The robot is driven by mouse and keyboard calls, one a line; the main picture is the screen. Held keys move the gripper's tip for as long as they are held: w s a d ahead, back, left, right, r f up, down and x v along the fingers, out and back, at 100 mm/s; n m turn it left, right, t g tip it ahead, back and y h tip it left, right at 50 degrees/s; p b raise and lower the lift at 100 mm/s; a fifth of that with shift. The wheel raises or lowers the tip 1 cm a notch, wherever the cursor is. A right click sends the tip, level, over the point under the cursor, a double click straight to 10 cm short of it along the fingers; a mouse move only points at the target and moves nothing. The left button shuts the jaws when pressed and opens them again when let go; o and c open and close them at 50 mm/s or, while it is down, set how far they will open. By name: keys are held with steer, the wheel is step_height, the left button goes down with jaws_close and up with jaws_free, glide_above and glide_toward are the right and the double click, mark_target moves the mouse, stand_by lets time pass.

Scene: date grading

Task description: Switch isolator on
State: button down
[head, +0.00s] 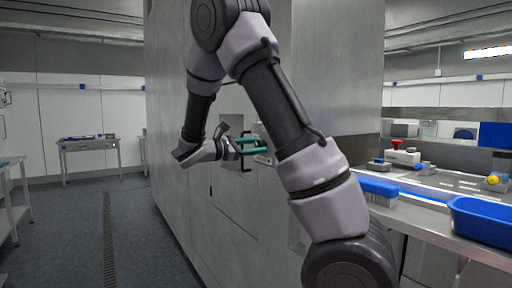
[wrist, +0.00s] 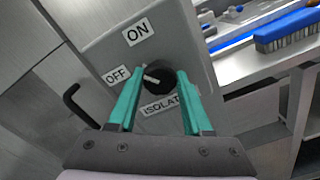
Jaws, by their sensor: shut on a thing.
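The isolator is a grey panel with a round black knob (wrist: 157,80) that carries a white pointer mark. In the wrist view an ON label (wrist: 141,35) is above the knob, an OFF label (wrist: 117,76) is to its left, and an ISOLATOR label (wrist: 163,104) is below, partly covered by a finger. The white mark lies on the knob's left side, towards OFF. My gripper (wrist: 160,75) has its teal fingers on either side of the knob, shut on it. In the head view my gripper (head: 257,146) is at the cabinet wall; the knob cannot be made out there.
A black bar handle (wrist: 80,105) sits on the cabinet left of the isolator. A bench at right holds a blue brush (wrist: 288,30), a blue bin (head: 484,222) and a red button box (head: 402,155). The aisle floor (head: 85,235) at left is clear.

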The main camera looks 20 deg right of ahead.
steer(key=m, duration=0.3)
steer(key=shift+m, duration=2.3)
steer(key=shift+c, duration=1.6)
jaws_free()
steer(key=s+a, duration=0.2)
steer(key=a, duration=0.8)
steer(key=shift+a, duration=0.35)
